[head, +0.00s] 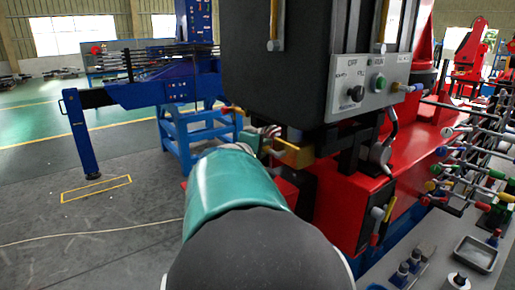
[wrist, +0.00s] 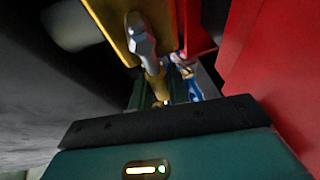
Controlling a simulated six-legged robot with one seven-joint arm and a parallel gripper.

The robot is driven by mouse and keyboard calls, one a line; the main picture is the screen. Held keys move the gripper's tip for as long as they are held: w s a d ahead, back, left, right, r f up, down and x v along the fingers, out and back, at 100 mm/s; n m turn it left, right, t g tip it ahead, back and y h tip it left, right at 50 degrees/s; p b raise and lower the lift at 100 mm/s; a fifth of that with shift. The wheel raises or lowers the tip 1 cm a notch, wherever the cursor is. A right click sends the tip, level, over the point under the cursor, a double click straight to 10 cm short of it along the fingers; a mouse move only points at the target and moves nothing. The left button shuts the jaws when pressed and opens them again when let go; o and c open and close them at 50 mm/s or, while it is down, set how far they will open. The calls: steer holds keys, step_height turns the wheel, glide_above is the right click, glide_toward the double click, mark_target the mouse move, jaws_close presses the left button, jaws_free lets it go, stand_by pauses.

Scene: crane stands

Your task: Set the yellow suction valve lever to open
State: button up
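My teal gripper (head: 262,143) reaches forward under the dark control box and is partly hidden by my own arm in the head view. A yellow part (head: 297,156) shows just to the right of its tip. In the wrist view a yellow lever (wrist: 156,84) runs down from a grey metal hub (wrist: 141,38) beside a yellow body (wrist: 108,14). The lever's lower end lies in front of my gripper's dark palm edge (wrist: 165,121), near the finger area. The fingers are dim and partly hidden, so I cannot tell whether they touch or hold it.
The control box (head: 280,75) hangs close above my gripper, with a switch panel (head: 368,84). The red machine body (head: 345,205) is close on the right. Several coloured levers (head: 470,160) stand farther right.

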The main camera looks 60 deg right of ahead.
jaws_close()
steer(key=shift+f, duration=0.1)
steer(key=f+n+g+y, duration=0.1)
steer(key=n, duration=0.1)
steer(key=s+f+n+g+y, duration=0.1)
steer(key=f+n, duration=0.1)
steer(key=a+f+n+g+y, duration=0.1)
steer(key=n, duration=0.1)
steer(key=shift+s+f+n+y, duration=0.3)
steer(key=shift+s, duration=0.1)
steer(key=s+n+g, duration=0.1)
steer(key=s+f+n+g+y, duration=0.1)
steer(key=shift+a+n, duration=0.4)
steer(key=shift+s+a+n+g+y, duration=0.3)
steer(key=shift+s+n+g, duration=0.35)
steer(key=shift+n+g, duration=0.25)
steer(key=shift+s+a+n, duration=0.1)
steer(key=shift+s+n, duration=0.1)
steer(key=shift+n, duration=0.1)
steer(key=shift+r+g, duration=0.1)
steer(key=shift+g, duration=0.2)
